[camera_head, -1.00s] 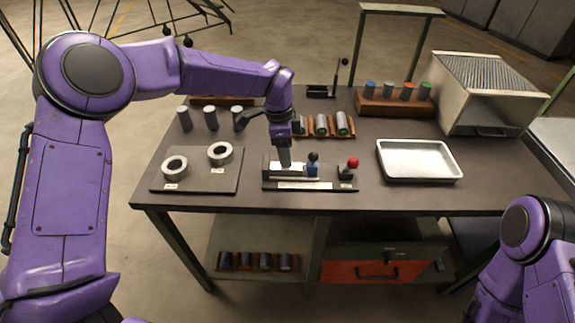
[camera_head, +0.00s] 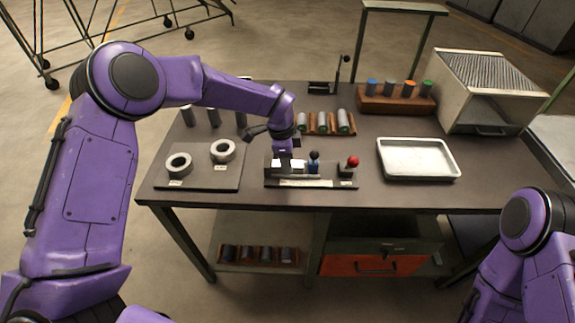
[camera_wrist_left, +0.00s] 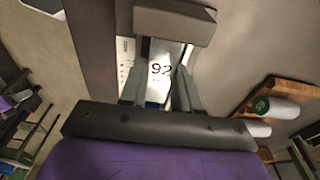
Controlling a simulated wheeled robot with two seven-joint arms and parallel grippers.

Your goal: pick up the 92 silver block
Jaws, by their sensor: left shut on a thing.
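My left gripper (camera_head: 284,162) is over the fixture (camera_head: 318,182) at the front middle of the table. In the left wrist view, its fingers (camera_wrist_left: 160,92) are shut on a pale silver block marked 92 (camera_wrist_left: 158,70). In the head view the gripper and wrist largely hide the block, so I cannot tell whether it still touches the fixture. The fixture carries a blue part with a black knob (camera_head: 314,157) and a red knob (camera_head: 352,161). My right arm shows at the lower right, but its gripper is out of view.
A board with two rings (camera_head: 222,151) lies left of the fixture, and an empty metal tray (camera_head: 418,160) lies right. Behind are grey cylinders (camera_head: 213,117), a wooden rack of cylinders (camera_head: 323,124), a block with coloured-top cylinders (camera_head: 397,102) and a grated box (camera_head: 487,88).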

